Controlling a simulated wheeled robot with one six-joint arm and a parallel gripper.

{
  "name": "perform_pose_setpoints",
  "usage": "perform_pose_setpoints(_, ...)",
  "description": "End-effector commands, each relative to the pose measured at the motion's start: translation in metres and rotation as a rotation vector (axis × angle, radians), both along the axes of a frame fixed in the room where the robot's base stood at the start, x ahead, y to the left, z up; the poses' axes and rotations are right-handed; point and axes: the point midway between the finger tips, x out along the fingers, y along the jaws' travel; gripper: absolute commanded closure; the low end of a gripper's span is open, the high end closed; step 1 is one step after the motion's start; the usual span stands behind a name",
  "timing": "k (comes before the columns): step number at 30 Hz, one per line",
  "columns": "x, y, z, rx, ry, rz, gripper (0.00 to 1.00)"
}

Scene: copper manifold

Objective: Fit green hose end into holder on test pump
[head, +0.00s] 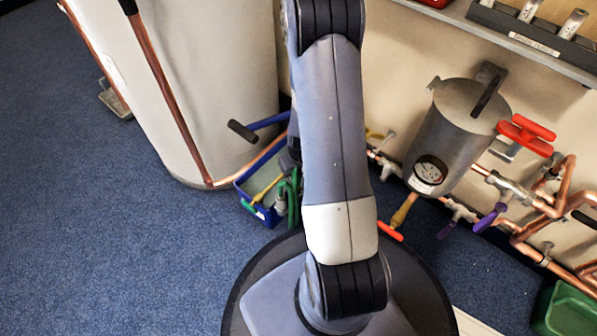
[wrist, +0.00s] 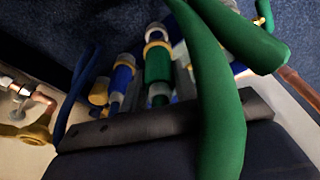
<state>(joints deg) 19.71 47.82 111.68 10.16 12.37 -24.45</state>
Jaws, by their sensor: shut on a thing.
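The blue test pump (head: 243,188), an open box with a black-gripped lever, stands on the floor behind my arm. Green hose (head: 292,200) shows at its right side. In the wrist view my gripper (wrist: 156,80) is shut on the green hose end (wrist: 158,64), a green sleeve with brass and pale rings. A thick green hose loop (wrist: 222,110) crosses the view in front and covers part of the gripper. My gripper is hidden behind my arm in the head view. I cannot make out the holder, or whether the hose end touches it.
A large white cylinder (head: 215,80) with copper pipe stands left of the pump. A grey vessel with a gauge (head: 440,135) and copper pipework with valves line the wall at right. A green box (head: 570,312) is at the lower right. Blue carpet at left is clear.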

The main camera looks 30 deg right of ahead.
Motion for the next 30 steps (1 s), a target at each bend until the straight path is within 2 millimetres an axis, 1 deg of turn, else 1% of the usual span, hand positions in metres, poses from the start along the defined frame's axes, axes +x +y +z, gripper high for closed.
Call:
perform_pose_setpoints(14,0.0,0.0,-0.002,0.0,0.0,0.0,0.98)
perform_pose_setpoints(30,-0.001,0.0,-0.021,0.001,0.001,-0.001,0.98)
